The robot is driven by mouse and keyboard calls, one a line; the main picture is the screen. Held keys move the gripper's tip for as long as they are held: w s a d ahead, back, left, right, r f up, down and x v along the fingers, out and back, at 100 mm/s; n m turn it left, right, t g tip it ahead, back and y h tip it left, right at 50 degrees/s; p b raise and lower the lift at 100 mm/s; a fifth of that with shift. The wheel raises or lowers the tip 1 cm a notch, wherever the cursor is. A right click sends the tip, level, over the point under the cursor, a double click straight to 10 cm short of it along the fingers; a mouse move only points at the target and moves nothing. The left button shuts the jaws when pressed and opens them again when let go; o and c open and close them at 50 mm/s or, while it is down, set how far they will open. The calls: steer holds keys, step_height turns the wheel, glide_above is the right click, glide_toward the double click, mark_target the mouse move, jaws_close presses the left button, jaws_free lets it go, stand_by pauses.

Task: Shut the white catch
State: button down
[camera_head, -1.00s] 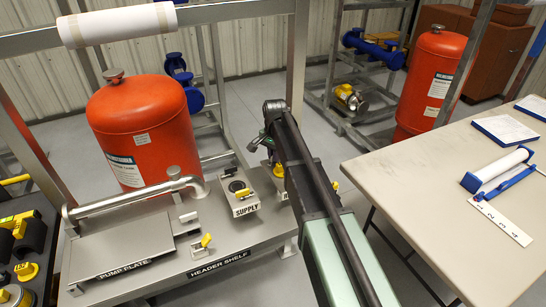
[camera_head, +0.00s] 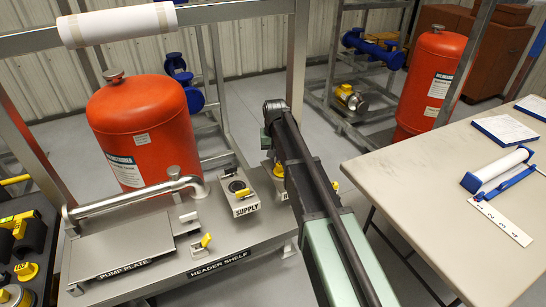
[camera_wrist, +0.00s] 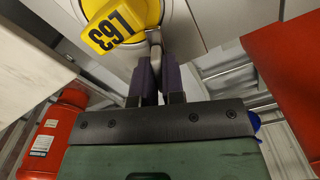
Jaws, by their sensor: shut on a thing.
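My gripper (camera_wrist: 155,68) has its two dark purple fingers close together in the wrist view, shut on a short pale grey-white lever (camera_wrist: 154,37). I cannot tell for certain that this lever is the white catch. It sits beside a round yellow part with a yellow tag (camera_wrist: 110,28) on a pale surface. In the head view my arm covers most of the gripper, and its grip is hidden.
The SUPPLY box (camera_head: 240,196) stands left of my arm. A bent metal pipe (camera_head: 135,197) runs over the pump plate (camera_head: 125,246). A red tank (camera_head: 145,130) stands behind. The table (camera_head: 440,200) at right holds a blue-and-white holder (camera_head: 497,172); much of its top is clear.

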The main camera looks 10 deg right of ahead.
steer(key=shift+n, duration=1.7)
steer(key=c, duration=1.7)
jaws_free()
steer(key=shift+n, duration=0.4)
steer(key=o, duration=0.5)
step_height(320, 180, up, 7)
steer(key=p, duration=0.7)
steer(key=shift+r, duration=0.1)
